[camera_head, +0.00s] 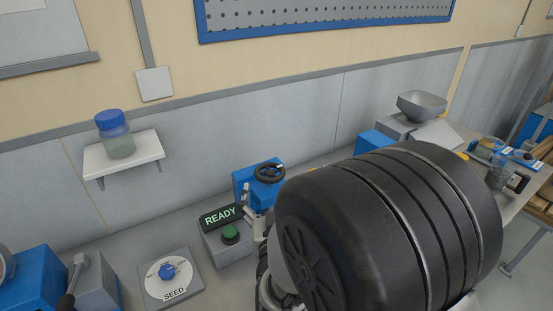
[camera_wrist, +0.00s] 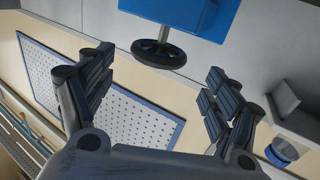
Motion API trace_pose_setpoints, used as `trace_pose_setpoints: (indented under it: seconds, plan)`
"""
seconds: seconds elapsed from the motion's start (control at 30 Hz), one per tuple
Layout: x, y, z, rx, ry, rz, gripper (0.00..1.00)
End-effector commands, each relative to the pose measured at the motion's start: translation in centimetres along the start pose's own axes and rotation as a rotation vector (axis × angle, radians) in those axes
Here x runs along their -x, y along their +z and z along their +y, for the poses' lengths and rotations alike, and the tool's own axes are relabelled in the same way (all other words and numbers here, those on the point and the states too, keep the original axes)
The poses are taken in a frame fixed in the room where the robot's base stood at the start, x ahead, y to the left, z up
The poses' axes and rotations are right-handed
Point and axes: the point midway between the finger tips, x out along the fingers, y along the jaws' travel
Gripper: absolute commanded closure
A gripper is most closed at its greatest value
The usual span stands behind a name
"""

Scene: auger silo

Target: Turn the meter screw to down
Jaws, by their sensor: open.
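A black handwheel (camera_head: 269,172) sits on a blue housing (camera_head: 243,183) behind the READY sign; it may be the meter screw, but no label shows. In the wrist view the handwheel (camera_wrist: 158,54) sits on a stem below the blue housing (camera_wrist: 185,16), ahead of my fingers. My gripper (camera_wrist: 159,72) is open, with its two fingers wide apart and nothing between them. The wheel appears beyond the fingertips, not touching them. In the head view my arm's large dark link hides most of the gripper.
A READY sign (camera_head: 221,215) and green button (camera_head: 230,233) stand just left of the handwheel. A shelf (camera_head: 124,159) holds a blue-lidded jar (camera_head: 115,137). A grey hopper (camera_head: 421,105) stands at right.

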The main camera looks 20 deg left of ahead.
Motion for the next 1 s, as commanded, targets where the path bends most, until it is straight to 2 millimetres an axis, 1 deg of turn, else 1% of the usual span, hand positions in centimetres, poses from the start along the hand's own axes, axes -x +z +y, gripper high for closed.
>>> trace_pose_setpoints:
  seconds: [0.03,0.3,0.5,0.6,0.7,1.0]
  plan:
    - [-1.3,0.1,0.2,-0.001,0.004,0.001,0.18]
    - [-7.2,0.1,0.2,0.000,0.002,0.001,0.18]
    - [-10.5,0.2,0.1,-0.001,0.002,-0.001,0.18]
    - [-11.6,0.1,0.1,0.000,0.001,-0.001,0.18]
    - [-12.2,0.1,0.1,0.000,0.001,-0.001,0.18]
    - [-12.4,0.0,0.1,0.000,0.000,-0.001,0.18]
